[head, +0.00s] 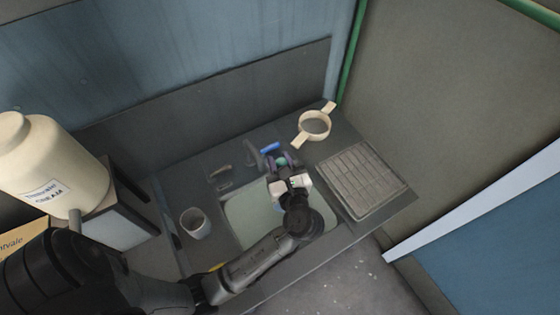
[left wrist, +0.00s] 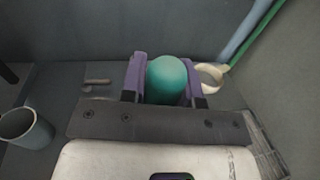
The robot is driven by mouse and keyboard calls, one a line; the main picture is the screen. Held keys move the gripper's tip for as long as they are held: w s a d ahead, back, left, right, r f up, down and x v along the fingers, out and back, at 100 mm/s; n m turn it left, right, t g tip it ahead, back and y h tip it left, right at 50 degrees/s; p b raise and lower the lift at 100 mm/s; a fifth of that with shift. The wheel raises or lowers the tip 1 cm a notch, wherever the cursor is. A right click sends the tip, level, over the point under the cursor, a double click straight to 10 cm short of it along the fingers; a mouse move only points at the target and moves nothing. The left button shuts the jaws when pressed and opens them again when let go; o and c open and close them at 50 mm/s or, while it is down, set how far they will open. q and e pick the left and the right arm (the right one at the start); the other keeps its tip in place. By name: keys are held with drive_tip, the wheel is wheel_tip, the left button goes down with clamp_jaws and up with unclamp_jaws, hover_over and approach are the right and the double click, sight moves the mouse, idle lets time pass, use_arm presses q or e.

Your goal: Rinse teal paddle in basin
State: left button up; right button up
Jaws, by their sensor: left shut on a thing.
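The teal paddle (left wrist: 167,80) shows as a rounded teal shape between the purple fingers of my left gripper (left wrist: 166,84) in the left wrist view. The fingers are shut on it, one on each side. In the head view only a small bit of teal (head: 282,161) shows at the tips of my left gripper (head: 283,163). The pale green basin (head: 238,212) is set in the dark counter. My gripper is over the basin's far right part; its height above it is hard to tell. My arm hides the basin's near right part. My right gripper is not in view.
A grey cup (head: 195,223) stands left of the basin. A cream ring with two tabs (head: 315,125) lies at the back right, and a ribbed drying rack (head: 365,180) lies to the right. A blue piece (head: 270,148) is just behind my gripper. A cream dispenser (head: 45,165) stands at far left.

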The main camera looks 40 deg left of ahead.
use_arm(q)
wheel_tip(320, 180, down, 13)
drive_tip(key=b, duration=0.6)
drive_tip(key=shift+f+b, duration=0.15)
drive_tip(key=shift+b, duration=0.15)
idle(0.4)
idle(0.4)
